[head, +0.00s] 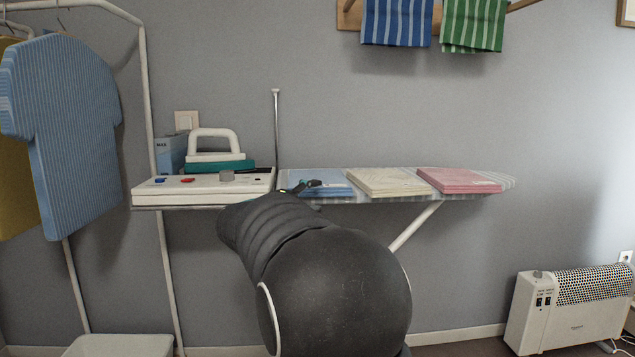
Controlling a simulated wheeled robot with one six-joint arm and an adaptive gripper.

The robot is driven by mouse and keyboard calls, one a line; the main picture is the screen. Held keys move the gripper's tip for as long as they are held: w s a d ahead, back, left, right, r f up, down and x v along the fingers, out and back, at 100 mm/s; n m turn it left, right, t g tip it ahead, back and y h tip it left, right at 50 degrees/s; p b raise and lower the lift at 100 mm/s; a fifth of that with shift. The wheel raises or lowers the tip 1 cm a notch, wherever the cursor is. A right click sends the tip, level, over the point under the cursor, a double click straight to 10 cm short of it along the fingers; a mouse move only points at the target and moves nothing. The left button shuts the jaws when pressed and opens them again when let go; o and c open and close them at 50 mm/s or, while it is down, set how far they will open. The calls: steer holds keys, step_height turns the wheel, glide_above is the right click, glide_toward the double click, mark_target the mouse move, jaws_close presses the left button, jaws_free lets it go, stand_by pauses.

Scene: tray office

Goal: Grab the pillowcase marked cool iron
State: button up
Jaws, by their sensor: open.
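Three folded pillowcases lie in a row on the striped ironing board (505,181): a blue one (332,175) at the left, a cream one (390,182) in the middle and a pink one (460,180) at the right. Any care marks on them are too small to read, so I cannot tell which is marked cool iron. My gripper (306,186) is open and shows at the blue pillowcase, over its left part. My arm hides most of the gripper; I cannot tell whether it touches the cloth.
A white iron (213,142) stands on a teal block at the board's left end, behind a white control panel (200,187) and beside a blue box (170,154). A blue shirt (75,135) hangs at left. A heater (570,310) stands at lower right. Striped towels (396,20) hang above.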

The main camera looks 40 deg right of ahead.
mark_target(329, 193)
steer(key=shift+p+x, duration=0.45)
steer(key=shift+x, duration=2.2)
steer(key=shift+s+f, duration=0.15)
steer(key=shift+s, duration=0.1)
jaws_close()
